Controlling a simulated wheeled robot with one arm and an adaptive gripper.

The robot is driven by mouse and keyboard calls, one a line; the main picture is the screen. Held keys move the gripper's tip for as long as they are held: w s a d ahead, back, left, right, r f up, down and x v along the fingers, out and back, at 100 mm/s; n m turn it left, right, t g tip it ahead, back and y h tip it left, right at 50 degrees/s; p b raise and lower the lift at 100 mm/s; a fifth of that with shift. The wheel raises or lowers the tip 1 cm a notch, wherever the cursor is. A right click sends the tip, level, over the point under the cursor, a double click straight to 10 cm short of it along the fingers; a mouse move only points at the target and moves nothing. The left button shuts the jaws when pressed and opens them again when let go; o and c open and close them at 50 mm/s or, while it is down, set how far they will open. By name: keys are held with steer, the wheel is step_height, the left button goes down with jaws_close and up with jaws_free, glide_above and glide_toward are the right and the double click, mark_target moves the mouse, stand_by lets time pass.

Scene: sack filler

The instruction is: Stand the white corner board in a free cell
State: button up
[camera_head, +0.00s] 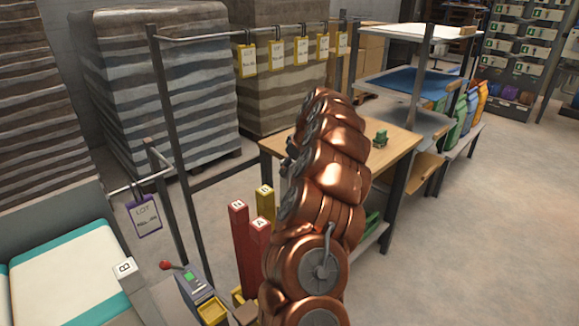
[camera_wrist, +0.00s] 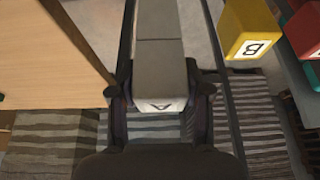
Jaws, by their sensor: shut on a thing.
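My gripper (camera_wrist: 160,98) is shut on a white corner board (camera_wrist: 158,55) in the wrist view. The board's end with a dark letter, apparently an A, lies between the fingers, and its length runs toward the top edge. In the head view my copper arm hides the gripper and this board. Another white board (camera_head: 126,270) marked B stands at lower left. Two red boards (camera_head: 240,225) and a yellow board (camera_head: 265,203) stand upright left of my arm. In the wrist view, the yellow board (camera_wrist: 247,28) and red boards (camera_wrist: 302,30) are at upper right. The cells are not clearly visible.
A wooden-topped table (camera_head: 395,147) stands behind my arm. A dark metal frame (camera_head: 168,125) with hanging yellow tags rises at left. A grey control box (camera_head: 193,285) is near the boards. Wrapped pallet stacks stand behind. The floor at right (camera_head: 480,220) is clear.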

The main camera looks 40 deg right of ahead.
mark_target(290, 181)
steer(key=shift+f+b, duration=0.75)
steer(key=shift+f, duration=1.05)
steer(key=shift+f+b, duration=0.65)
steer(key=shift+f, duration=0.35)
steer(key=o, duration=1.4)
steer(key=shift+c, duration=0.2)
steer(key=shift+r, duration=0.1)
